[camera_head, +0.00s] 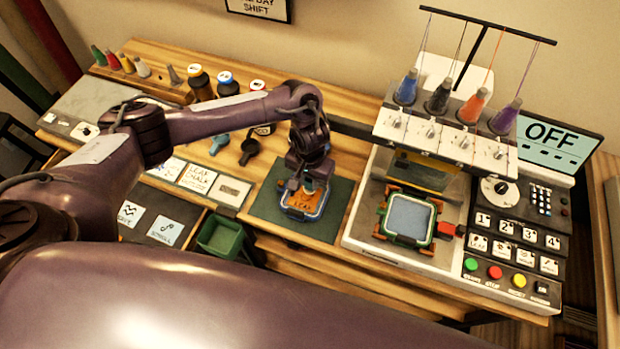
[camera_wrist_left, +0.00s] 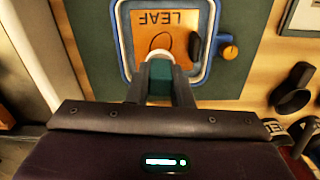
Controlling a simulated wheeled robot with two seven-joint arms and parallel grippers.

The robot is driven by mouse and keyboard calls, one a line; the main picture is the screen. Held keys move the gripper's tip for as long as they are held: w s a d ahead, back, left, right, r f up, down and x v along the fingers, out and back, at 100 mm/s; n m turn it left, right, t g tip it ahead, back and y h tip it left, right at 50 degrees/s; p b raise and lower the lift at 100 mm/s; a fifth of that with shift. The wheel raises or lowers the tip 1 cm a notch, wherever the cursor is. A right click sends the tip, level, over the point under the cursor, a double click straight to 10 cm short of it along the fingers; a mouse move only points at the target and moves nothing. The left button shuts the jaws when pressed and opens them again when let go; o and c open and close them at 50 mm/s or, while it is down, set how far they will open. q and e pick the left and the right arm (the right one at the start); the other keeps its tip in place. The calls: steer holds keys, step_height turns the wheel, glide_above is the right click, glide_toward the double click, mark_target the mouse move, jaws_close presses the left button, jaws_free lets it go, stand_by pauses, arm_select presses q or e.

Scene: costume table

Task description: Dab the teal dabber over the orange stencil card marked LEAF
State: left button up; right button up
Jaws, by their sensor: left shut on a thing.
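The orange stencil card marked LEAF (camera_head: 304,208) lies in a blue-rimmed hoop (camera_wrist_left: 212,62) on a dark green mat (camera_head: 262,207). The card with its leaf outline also shows in the wrist view (camera_wrist_left: 166,42). My left gripper (camera_head: 308,178) is over the card, pointing down. It is shut on the teal dabber (camera_wrist_left: 160,80), whose pale round tip is at the card's edge near the leaf outline. I cannot tell whether the tip touches the card. My right gripper is not in view.
An embroidery machine (camera_head: 450,180) with a green hoop (camera_head: 408,217) stands to the right, beside a screen reading OFF (camera_head: 548,143). A green bin (camera_head: 221,238) is at the front left.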

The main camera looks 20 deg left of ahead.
arm_select(q)
steer(key=shift+f, duration=0.5)
stand_by(0.8)
steer(key=shift+s+f, duration=0.1)
steer(key=shift+s, duration=0.05)
stand_by(1.9)
step_height(320, 180, up, 7)
steer(key=p, duration=0.9)
stand_by(0.3)
steer(key=shift+s+a+f+b, duration=0.15)
steer(key=shift+f+b, duration=0.25)
steer(key=shift+f, duration=0.55)
steer(key=shift+a+f+b, duration=0.3)
steer(key=shift+f+b, duration=0.15)
steer(key=shift+f, duration=0.55)
steer(key=shift+s+a+f+b, duration=0.15)
steer(key=shift+f+b, duration=0.25)
steer(key=shift+f, duration=0.55)
steer(key=shift+w, duration=0.1)
steer(key=shift+f+b, duration=0.3)
steer(key=shift+f, duration=0.2)
